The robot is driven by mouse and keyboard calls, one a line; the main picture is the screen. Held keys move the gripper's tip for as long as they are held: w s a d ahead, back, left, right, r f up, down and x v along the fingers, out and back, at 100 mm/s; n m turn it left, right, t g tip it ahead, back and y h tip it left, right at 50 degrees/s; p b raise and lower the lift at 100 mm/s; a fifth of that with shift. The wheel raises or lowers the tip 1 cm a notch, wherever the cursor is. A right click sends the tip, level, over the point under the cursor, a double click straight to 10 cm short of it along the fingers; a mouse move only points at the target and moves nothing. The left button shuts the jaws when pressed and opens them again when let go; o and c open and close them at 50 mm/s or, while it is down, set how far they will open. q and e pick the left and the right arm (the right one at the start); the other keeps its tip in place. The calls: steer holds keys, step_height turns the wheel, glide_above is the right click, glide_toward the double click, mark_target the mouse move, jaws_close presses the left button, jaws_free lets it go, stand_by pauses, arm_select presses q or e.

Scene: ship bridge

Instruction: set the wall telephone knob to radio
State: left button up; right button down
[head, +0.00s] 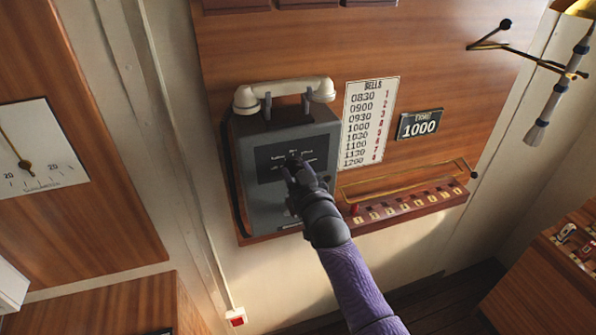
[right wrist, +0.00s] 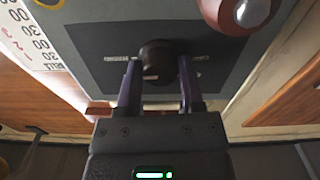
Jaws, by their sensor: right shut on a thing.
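The wall telephone (head: 262,203) is a grey box on a wooden wall panel, with a cream handset (head: 284,90) resting across its top. Its face has a dark plate (head: 268,173) with small white labels too small to read surely. The dark round knob (right wrist: 158,58) sits on that plate in the right wrist view, with a short pale mark near its lower edge. My right gripper (head: 295,170) covers most of the knob in the head view. In the right wrist view the fingers (right wrist: 158,74) are shut on the knob from both sides. My left gripper is out of view.
A bells chart (head: 369,122) and a small black 1000 sign (head: 419,122) are right of the telephone. Below them is a numbered red rack (head: 418,203) with a brass rail. A red part with a pale dome (right wrist: 247,12) lies close to the plate.

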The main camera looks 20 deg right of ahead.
steer(key=shift+f+m, duration=0.15)
steer(key=shift+m, duration=0.35)
stand_by(0.3)
steer(key=shift+c, duration=1.1)
jaws_free()
steer(key=shift+s, duration=0.1)
steer(key=s, duration=0.9)
steer(key=shift+s+d, duration=0.15)
steer(key=shift+s, duration=0.2)
